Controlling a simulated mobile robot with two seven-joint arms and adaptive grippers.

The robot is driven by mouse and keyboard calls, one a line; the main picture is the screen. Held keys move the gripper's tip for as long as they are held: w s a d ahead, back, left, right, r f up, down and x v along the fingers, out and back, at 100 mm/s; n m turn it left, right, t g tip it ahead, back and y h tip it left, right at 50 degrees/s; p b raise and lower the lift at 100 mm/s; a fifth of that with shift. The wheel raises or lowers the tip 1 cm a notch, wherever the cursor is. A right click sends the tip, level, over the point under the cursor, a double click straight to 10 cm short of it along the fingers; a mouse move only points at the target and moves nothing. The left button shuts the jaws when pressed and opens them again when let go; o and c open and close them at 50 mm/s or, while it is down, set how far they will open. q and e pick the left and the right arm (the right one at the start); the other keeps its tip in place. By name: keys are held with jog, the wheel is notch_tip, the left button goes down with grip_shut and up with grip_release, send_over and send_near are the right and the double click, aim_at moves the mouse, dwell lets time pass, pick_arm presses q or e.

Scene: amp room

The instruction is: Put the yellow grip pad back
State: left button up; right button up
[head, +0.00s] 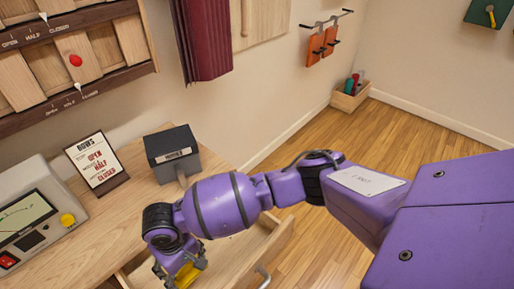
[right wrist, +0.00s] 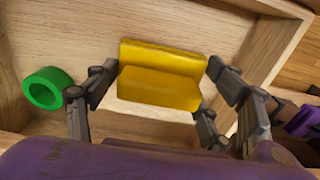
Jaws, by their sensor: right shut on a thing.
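The yellow grip pad (right wrist: 160,85) is a thick yellow block with a step along it, between the dark fingers of my right gripper (right wrist: 158,90) in the right wrist view. The gripper is shut on it and holds it over an open wooden drawer (head: 272,248). In the head view my right gripper (head: 183,268) hangs low by the desk's front edge, and a bit of yellow pad (head: 188,277) shows under it. I cannot tell whether the pad touches the drawer floor. My left gripper is in neither view.
A green ring (right wrist: 47,88) lies in the drawer, left of the gripper. On the desk stand a dark grey box (head: 172,146), a sign (head: 96,163) and a meter with a yellow knob (head: 30,218). A wooden bin (head: 350,97) stands on the floor by the wall.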

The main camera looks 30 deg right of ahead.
aim_at(188, 271)
notch_tip(188, 271, down, 4)
jog(key=shift+r, duration=0.2)
notch_tip(188, 271, down, 4)
jog(key=shift+r+b, duration=0.15)
jog(key=shift+b, duration=0.35)
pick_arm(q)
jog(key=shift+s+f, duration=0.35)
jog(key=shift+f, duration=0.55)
pick_arm(e)
jog(key=o, duration=1)
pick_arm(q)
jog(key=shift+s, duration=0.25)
